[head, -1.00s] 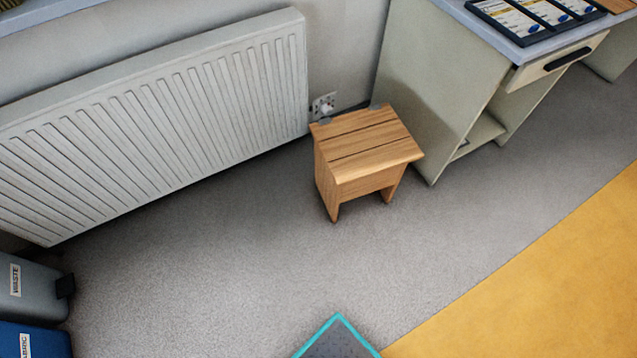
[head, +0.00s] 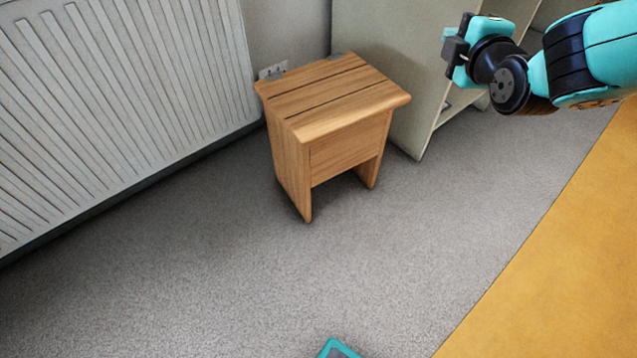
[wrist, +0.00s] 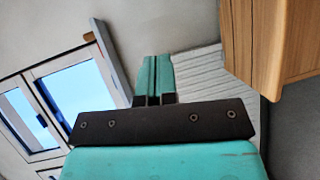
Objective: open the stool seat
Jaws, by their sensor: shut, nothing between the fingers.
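The wooden stool (head: 350,152) stands upright on the grey carpet in the head view. Its slatted seat (head: 330,92) lies flat and closed on the body, with a front edge that overhangs. My gripper (head: 455,48) is at the upper right, to the right of the stool and apart from it. In the wrist view my gripper's two teal fingers (wrist: 154,78) are together with nothing between them. A wooden piece with an edge (wrist: 278,45), which looks like part of the stool, fills the upper right there, clear of the fingers.
A white radiator (head: 120,100) runs along the wall left of the stool. A pale desk side (head: 385,75) stands close behind it on the right. The carpet (head: 220,270) in front is clear, with a yellow floor area (head: 560,270) at right. The wrist view shows a window (wrist: 75,95).

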